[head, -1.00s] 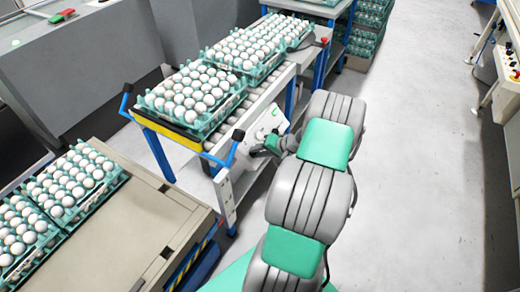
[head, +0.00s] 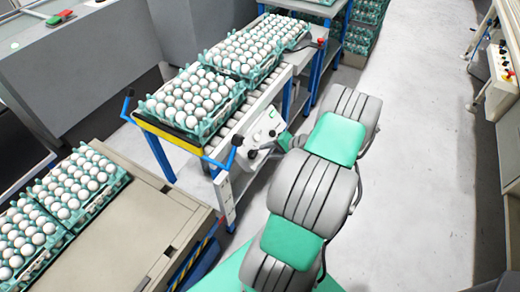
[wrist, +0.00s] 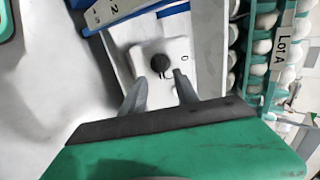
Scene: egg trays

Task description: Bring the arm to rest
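My arm (head: 312,187) reaches up the middle of the head view, with its far end beside the conveyor's white control panel (head: 266,130). In the head view the fingers are hidden behind the arm. In the wrist view my gripper (wrist: 161,74) is open, its two grey fingers apart with nothing held. A round black knob (wrist: 160,63) on the white panel shows just beyond and between the fingertips. I cannot tell whether the fingers touch it.
The roller conveyor (head: 233,127) carries teal trays of white eggs (head: 190,98). More egg trays (head: 75,185) stand on a beige platform (head: 130,235) at lower left. Clear grey floor (head: 425,150) lies to the right. Stacked trays (head: 362,22) stand at the back.

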